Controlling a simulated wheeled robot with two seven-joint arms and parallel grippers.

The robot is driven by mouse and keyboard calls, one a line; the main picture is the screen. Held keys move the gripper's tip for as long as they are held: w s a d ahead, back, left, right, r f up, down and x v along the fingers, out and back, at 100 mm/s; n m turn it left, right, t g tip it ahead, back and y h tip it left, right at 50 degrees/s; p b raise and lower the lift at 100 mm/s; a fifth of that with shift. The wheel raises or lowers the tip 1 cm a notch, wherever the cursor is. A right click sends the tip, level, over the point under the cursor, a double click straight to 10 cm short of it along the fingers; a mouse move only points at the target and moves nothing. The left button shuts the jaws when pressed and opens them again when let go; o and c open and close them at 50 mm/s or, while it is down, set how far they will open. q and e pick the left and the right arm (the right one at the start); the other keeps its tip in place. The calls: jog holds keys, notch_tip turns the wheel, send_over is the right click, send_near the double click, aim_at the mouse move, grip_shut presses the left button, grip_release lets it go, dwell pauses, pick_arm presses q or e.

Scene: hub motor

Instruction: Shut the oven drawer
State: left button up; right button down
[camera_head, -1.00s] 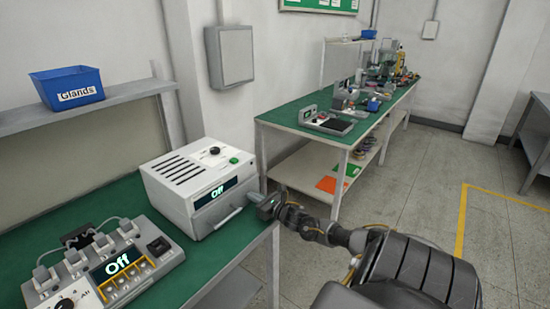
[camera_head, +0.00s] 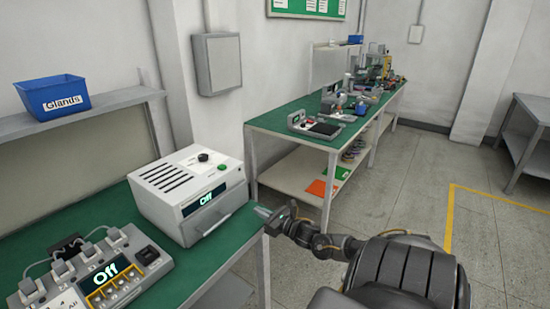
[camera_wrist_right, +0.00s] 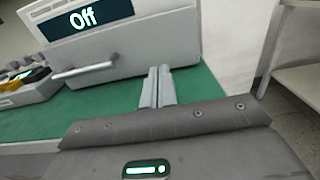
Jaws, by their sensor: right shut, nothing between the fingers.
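The white oven (camera_head: 188,188) stands on the green bench top, its display reading "Off". Its drawer front (camera_head: 222,205) with a bar handle is below the display. The drawer looks flush or nearly flush; a small gap cannot be ruled out. In the right wrist view the drawer front (camera_wrist_right: 130,52) and its handle (camera_wrist_right: 85,70) are left of my fingers. My right gripper (camera_head: 262,211) is shut and empty, just right of the drawer front near the bench edge. Its fingertips (camera_wrist_right: 159,75) point toward the drawer's right end; contact cannot be told. My left gripper is not in view.
A control unit (camera_head: 105,265) with switches and cables sits left of the oven. A blue "Glands" bin (camera_head: 52,96) is on the shelf above. Another green bench (camera_head: 275,122) with equipment stands behind.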

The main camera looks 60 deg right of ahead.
jog(key=s, duration=0.5)
jog(key=shift+s+d, duration=0.1)
dwell(0.3)
